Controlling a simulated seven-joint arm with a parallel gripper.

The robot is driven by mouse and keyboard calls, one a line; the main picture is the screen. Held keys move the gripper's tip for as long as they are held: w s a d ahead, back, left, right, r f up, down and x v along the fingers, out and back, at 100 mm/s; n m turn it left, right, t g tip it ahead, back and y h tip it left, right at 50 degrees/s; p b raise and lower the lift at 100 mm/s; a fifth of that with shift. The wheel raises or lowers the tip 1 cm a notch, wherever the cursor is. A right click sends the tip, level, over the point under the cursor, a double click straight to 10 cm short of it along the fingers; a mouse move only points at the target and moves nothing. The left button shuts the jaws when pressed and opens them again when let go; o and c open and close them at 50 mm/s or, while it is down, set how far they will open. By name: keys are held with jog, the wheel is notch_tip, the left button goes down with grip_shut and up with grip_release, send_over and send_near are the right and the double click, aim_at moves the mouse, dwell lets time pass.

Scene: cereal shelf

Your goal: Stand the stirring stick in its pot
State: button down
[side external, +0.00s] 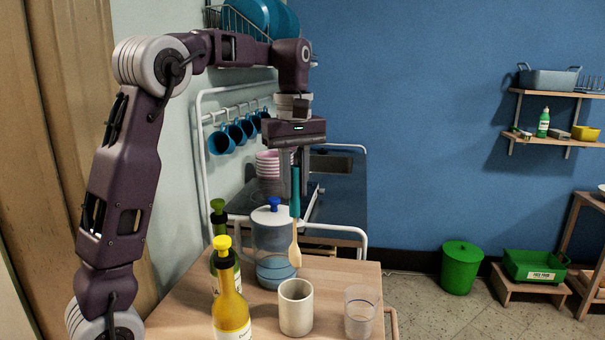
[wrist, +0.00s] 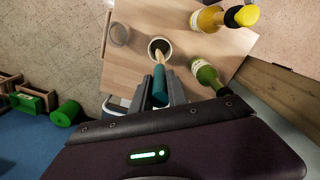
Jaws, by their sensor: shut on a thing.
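The stirring stick has a teal handle and a pale wooden spoon end (side external: 295,252). My gripper (side external: 296,172) is shut on the handle, and the stick hangs nearly upright with its spoon end down. The stick's teal handle also shows between the fingers in the wrist view (wrist: 160,84). A cream cylindrical pot (side external: 296,308) stands on the wooden table. The spoon end is above the pot's rim in the side view, apart from it. In the wrist view the spoon tip overlaps the dark opening of the pot (wrist: 160,48); the exact height gap is hard to tell there.
A clear cup (side external: 360,312) stands right of the pot. A lidded jug (side external: 272,245) is close behind the stick. A yellow bottle (side external: 231,305) and a green bottle (side external: 219,240) stand to the left. The table (side external: 180,312) has some bare room at front left.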

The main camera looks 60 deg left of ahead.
aim_at(295, 241)
jog(key=shift+f, duration=6)
jog(key=c, duration=1.2)
grip_release()
jog(key=shift+c, duration=0.2)
notch_tip(295, 241, up, 6)
jog(key=shift+r, duration=0.6)
